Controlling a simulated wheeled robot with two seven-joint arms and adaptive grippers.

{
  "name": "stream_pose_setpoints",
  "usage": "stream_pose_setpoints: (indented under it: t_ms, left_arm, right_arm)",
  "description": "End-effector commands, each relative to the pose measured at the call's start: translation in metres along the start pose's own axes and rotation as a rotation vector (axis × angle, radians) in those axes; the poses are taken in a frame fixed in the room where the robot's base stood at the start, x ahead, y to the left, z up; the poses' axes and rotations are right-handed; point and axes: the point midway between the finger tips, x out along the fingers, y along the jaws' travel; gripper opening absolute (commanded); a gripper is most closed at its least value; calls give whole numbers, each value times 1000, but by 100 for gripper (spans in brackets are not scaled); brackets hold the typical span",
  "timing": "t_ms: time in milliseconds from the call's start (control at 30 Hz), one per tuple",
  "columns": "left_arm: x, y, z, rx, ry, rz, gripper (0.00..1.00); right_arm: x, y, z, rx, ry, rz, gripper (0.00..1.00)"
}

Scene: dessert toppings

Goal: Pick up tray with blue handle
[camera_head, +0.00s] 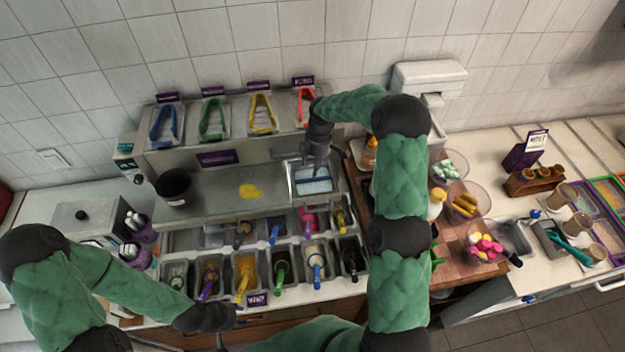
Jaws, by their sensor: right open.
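A small metal tray (314,187) with a pale blue-white inside lies on the steel counter. My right gripper (313,167) is open, pointing down just above or at this tray's back edge; contact cannot be told. No blue handle shows clearly on this tray. Blue handles show in one front topping bin (316,268) and in one back-row bin (274,232). Blue tongs (164,126) rest in a holder at the back left. My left gripper (232,328) is low at the front edge of the bins, its fingers spread and empty.
Tongs holders line the back wall. A black pot (173,187) and a yellow spill (250,191) are on the steel counter. Bowls of toppings (486,243) stand on the wooden board at right. My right arm hides part of that board.

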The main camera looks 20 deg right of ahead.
Motion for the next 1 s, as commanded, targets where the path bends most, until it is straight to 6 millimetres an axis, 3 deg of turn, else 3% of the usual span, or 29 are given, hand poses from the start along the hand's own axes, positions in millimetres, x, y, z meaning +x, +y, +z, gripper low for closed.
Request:
stream_pose_setpoints:
  t_ms: [700,1000]
  left_arm:
    - [-24,8,0,0,1,0,40]
    - [-24,8,1,0,1,0,40]
  right_arm:
    - [64,-2,8,0,0,0,50]
    - [68,-2,8,0,0,2,50]
